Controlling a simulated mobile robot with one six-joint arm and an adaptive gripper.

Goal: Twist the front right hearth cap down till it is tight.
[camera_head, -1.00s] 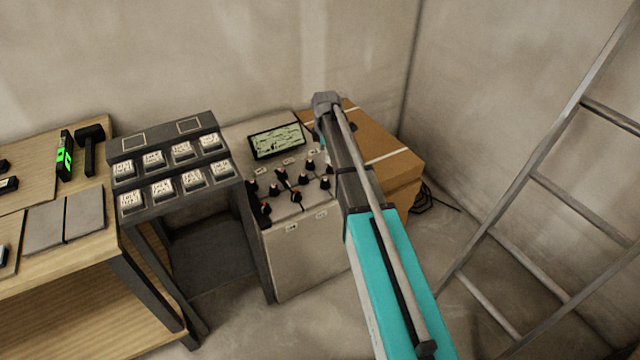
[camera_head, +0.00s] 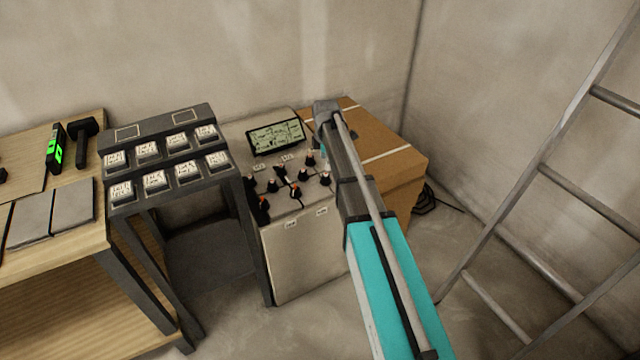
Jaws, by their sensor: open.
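A pale cabinet (camera_head: 300,260) stands against the back wall, with several black knob-like caps with reddish-white tops on its upper face. One cap (camera_head: 325,179) sits at the front right of this group, close to the left side of my arm. It looks upright; how tight it is cannot be told. Small labels (camera_head: 321,211) on the cabinet are too small to read. My arm reaches over the right side of the cabinet. My gripper is hidden behind my arm, so its fingers and their distance to the cap do not show.
A display screen (camera_head: 276,137) stands at the cabinet's back. A dark rack of switch-like blocks (camera_head: 188,174) is to the left, then a wooden bench (camera_head: 80,250) with a mallet (camera_head: 82,140). A cardboard box (camera_head: 400,165) is to the right, and a ladder (camera_head: 540,170) leans farther right.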

